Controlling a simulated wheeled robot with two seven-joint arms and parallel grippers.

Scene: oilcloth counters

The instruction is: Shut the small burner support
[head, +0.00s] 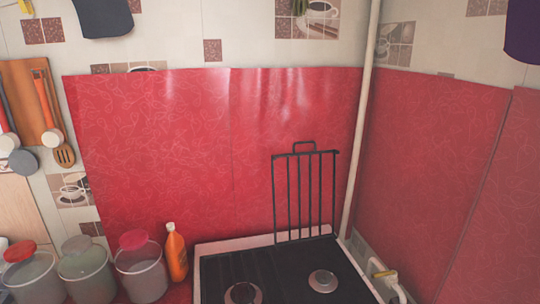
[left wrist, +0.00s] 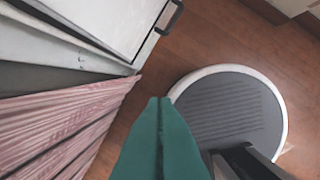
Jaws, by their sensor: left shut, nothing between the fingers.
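The small burner support (head: 310,195), a black barred grate with a small loop handle on its top edge, stands upright at the back right of the stove (head: 220,246). It is raised, with its lower edge at the back of the cooktop. Two round burners, a left one (head: 243,293) and a right one (head: 323,281), show on the dark cooktop. My left gripper (left wrist: 160,103) is shut and empty above the wooden floor in the left wrist view, away from the grate. Neither gripper shows in the head view; my right gripper is out of sight.
An orange bottle (head: 176,253) and several lidded jars stand left of the stove. A pale pipe (head: 360,120) runs down the corner behind it. In the left wrist view, a white appliance (left wrist: 105,25) with a dark handle and pink striped cloth (left wrist: 60,125) are beside my gripper.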

